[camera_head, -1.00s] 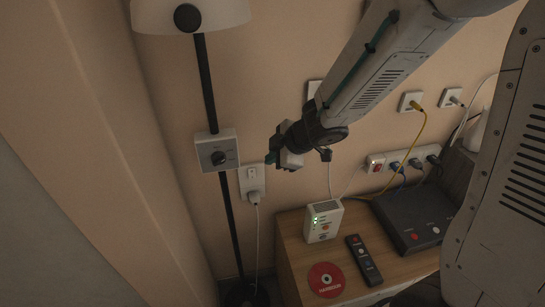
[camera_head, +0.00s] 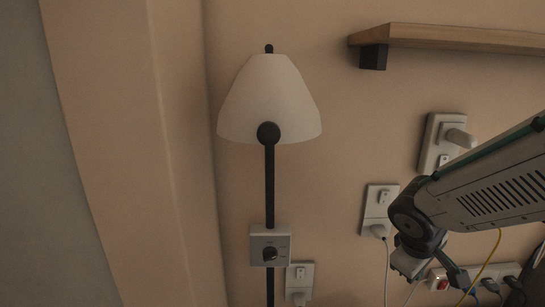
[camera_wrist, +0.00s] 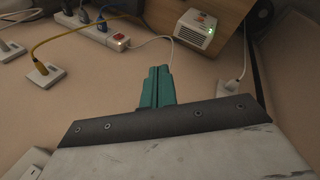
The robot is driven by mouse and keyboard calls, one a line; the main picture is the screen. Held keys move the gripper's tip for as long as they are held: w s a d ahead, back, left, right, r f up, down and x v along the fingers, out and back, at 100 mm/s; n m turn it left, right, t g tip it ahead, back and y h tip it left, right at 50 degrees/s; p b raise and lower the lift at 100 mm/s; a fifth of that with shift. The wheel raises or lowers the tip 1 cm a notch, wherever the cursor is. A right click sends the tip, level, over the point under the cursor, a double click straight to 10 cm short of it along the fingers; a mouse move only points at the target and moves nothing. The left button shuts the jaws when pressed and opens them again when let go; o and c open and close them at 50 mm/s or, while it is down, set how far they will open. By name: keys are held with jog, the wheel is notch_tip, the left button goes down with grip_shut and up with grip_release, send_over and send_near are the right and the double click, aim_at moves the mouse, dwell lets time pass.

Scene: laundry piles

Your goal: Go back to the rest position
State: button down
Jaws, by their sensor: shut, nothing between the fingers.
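My gripper shows in the wrist view (camera_wrist: 157,86) as two teal fingers side by side, closed together with nothing held. In the head view, my arm comes in from the right and its wrist is in front of the wall, right of the lamp; the fingertips are hard to make out there. The gripper is apart from the wall sockets and the lamp.
A floor lamp with a white shade (camera_head: 268,100) and a dial box (camera_head: 270,246) stands left of my arm. A wooden shelf (camera_head: 460,38) juts out at the upper right. Wall sockets (camera_head: 378,212), a power strip (camera_wrist: 98,32) and a white box (camera_wrist: 196,30) are near. The wall left of the lamp is clear.

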jog(key=s+a+r+m+g+y, duration=0.1)
jog(key=s+r+m+y, duration=0.1)
jog(key=s+r, duration=0.3)
jog(key=s+a+r+m+y, duration=0.2)
jog(key=s+r+m, duration=0.2)
jog(key=s, duration=0.8)
jog(key=shift+s+a+r+g, duration=0.25)
jog(key=shift+r+g, duration=0.15)
jog(key=shift+r, duration=0.1)
